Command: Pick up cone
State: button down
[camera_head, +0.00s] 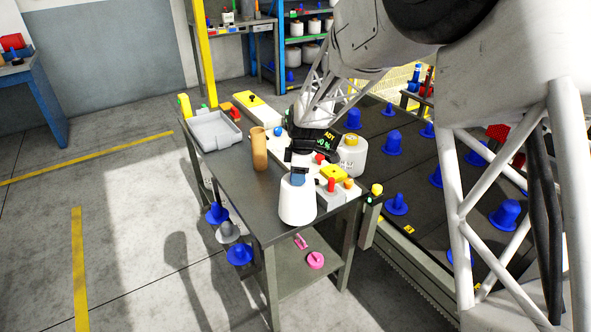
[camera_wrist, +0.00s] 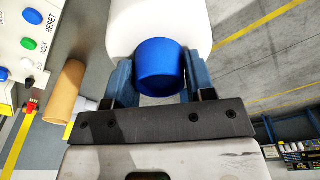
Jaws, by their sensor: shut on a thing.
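A white yarn cone (camera_head: 297,203) with a blue top is at the front of the dark table in the head view. In the wrist view the blue top (camera_wrist: 161,67) sits between the two blue fingers of my gripper (camera_wrist: 155,82), with the white yarn body (camera_wrist: 190,22) beyond it. My gripper (camera_head: 298,176) is shut on the cone's blue top from above. In the head view the gripper hides part of the top. I cannot tell whether the cone's base touches the table.
A brown tube (camera_head: 260,149) stands on the table (camera_head: 228,170) left of the cone, with a grey tray (camera_head: 213,131) behind. A button panel (camera_head: 335,180) is right of the cone. Another white bobbin (camera_head: 352,158) is behind it. A conveyor with several blue cones (camera_head: 392,143) lies right.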

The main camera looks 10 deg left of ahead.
jog(key=s+d+r, duration=0.1)
jog(key=s+d, duration=0.4)
jog(key=s, duration=0.5)
jog(key=shift+s, duration=0.3)
jog(key=shift+r, duration=0.1)
jog(key=shift+r, duration=0.15)
dwell(0.4)
notch_tip(320, 180, up, 4)
jog(key=shift+f, duration=0.15)
dwell(0.4)
jog(key=shift+d, duration=0.1)
